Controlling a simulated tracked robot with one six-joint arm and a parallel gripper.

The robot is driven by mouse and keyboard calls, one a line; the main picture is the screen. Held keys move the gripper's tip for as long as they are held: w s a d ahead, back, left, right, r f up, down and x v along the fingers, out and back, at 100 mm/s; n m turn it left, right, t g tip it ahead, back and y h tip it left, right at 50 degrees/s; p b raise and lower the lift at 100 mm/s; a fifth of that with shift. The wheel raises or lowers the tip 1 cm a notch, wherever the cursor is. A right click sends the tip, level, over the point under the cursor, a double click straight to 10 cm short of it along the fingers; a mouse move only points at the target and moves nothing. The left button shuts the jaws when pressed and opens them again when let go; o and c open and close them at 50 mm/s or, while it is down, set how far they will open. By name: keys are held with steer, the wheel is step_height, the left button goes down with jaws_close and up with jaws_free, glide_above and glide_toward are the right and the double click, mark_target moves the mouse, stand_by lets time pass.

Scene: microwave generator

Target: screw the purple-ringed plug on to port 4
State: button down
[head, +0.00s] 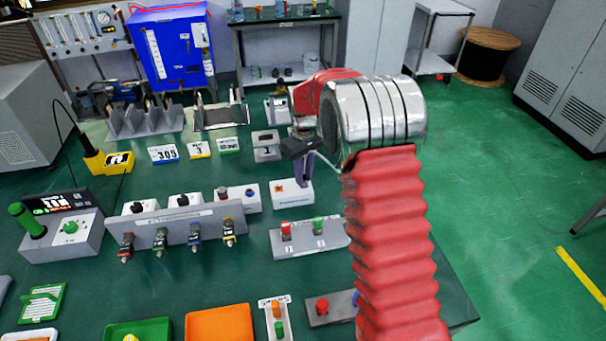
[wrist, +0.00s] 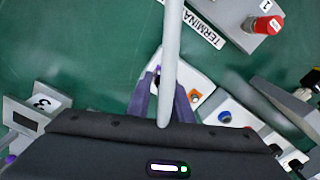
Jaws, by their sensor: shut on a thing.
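My gripper (head: 303,170) is low over a small white box (head: 291,196) with an orange square on its face. In the wrist view its two purple-grey fingers (wrist: 163,100) straddle a pale grey cable, and the white box (wrist: 198,78) lies just beyond. A small purple patch between the fingertips looks like the purple-ringed plug (wrist: 157,71); most of it is hidden. The gripper is shut on it. The grey port panel (head: 180,226) stands left of the gripper, with several coloured-ringed connectors on its front. Its port numbers are too small to read, so I cannot tell which is port 4.
A box with red and green buttons (head: 310,238) is in front of the gripper. Small display stands (head: 266,146) are behind it. Orange (head: 219,324) and green (head: 138,331) trays lie at the near edge. Bare green tabletop lies between the panel and the trays.

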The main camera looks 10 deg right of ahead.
steer(key=shift+w+r+n, duration=0.1)
steer(key=shift+n, duration=1.2)
steer(key=c, duration=1.6)
jaws_free()
steer(key=shift+o, duration=0.2)
step_height(320, 180, up, 14)
steer(key=shift+f, duration=0.2)
